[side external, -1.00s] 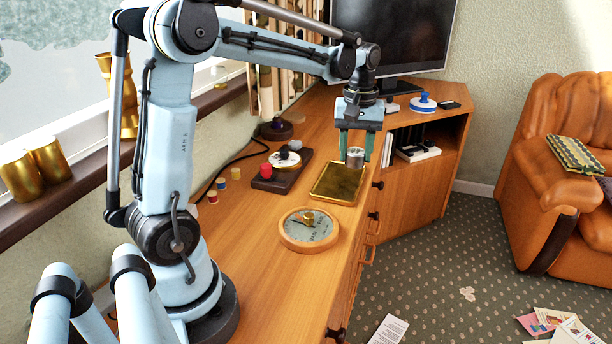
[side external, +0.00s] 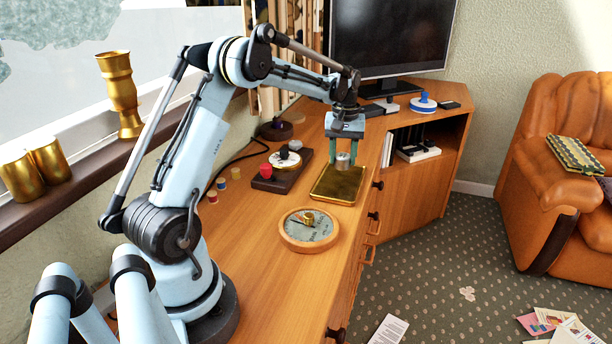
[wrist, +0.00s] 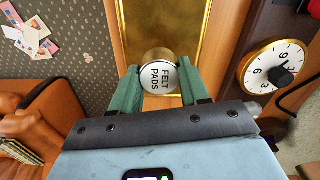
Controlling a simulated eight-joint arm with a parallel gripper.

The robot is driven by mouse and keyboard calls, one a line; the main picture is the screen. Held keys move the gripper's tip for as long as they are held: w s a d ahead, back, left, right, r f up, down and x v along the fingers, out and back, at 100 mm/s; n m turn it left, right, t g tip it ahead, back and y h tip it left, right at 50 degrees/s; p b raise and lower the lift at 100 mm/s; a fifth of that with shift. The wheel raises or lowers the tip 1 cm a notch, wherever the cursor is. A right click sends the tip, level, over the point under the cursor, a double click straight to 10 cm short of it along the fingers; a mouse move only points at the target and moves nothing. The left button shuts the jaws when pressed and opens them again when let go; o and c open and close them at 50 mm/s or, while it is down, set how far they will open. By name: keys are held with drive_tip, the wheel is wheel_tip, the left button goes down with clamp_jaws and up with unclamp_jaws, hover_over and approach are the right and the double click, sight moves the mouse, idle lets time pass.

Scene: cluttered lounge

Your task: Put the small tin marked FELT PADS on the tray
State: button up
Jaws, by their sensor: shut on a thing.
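My gripper (side external: 343,157) is shut on a small silvery tin (side external: 343,161), held upright between its green fingers. In the wrist view the tin's white lid (wrist: 160,77) reads FELT PADS. The shiny gold tray (side external: 334,190) lies flat and empty on the wooden desk. The tin is at the tray's far edge in the side view. In the wrist view the tin overlaps one end of the tray (wrist: 163,28), with bare wood on its near side. I cannot tell how large the gap under the tin is.
A round wood-rimmed dial (side external: 309,229) with a brass knob lies in front of the tray. A dark board (side external: 282,170) with a red knob and a white dial sits left of it. Small spools (side external: 222,183) stand further left. The desk's edge runs close along the tray's right.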

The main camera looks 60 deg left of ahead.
sight(341, 168)
drive_tip(key=shift+a+f, duration=0.2)
drive_tip(key=shift+a, duration=0.05)
drive_tip(key=shift+f, duration=2)
drive_tip(key=shift+f, duration=0.1)
drive_tip(key=o, duration=1.1)
